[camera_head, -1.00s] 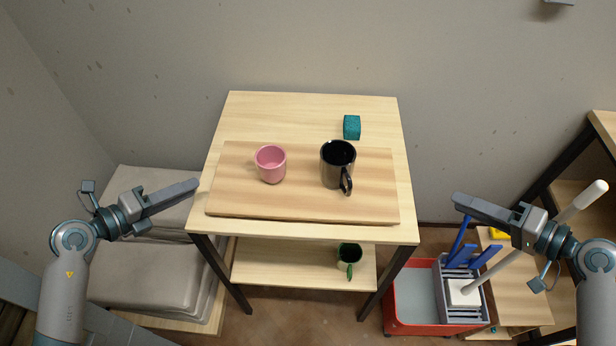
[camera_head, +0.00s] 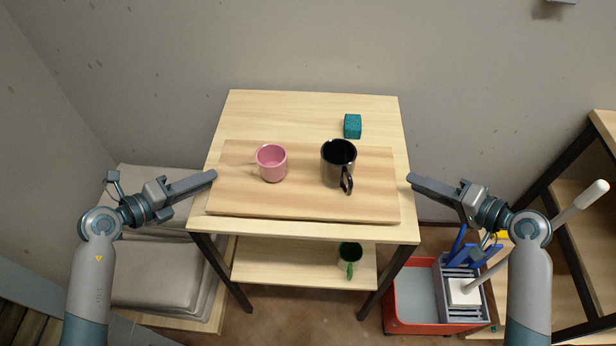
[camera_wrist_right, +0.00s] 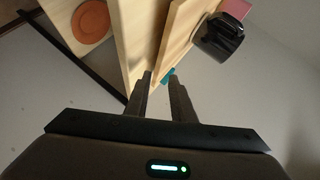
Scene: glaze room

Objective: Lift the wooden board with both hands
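The wooden board (camera_head: 300,205) lies flat on the light wood table (camera_head: 290,108). A pink cup (camera_head: 272,164) and a black mug (camera_head: 338,166) stand on it. My left gripper (camera_head: 213,175) is at the board's left edge; its fingers overlap in this view, so their opening and any contact are unclear. My right gripper (camera_head: 411,179) is just right of the board's right edge, apparently apart from it. In the right wrist view my right gripper (camera_wrist_right: 161,80) is open, with the edge of the board (camera_wrist_right: 184,25) in front of its fingers.
A teal block (camera_head: 352,126) sits on the table behind the board. A green mug (camera_head: 349,256) stands on the lower shelf, and an orange disc (camera_wrist_right: 90,22) shows in the wrist view. Grey cushions (camera_head: 150,275) are stacked at left. A red bucket (camera_head: 412,318) stands at right.

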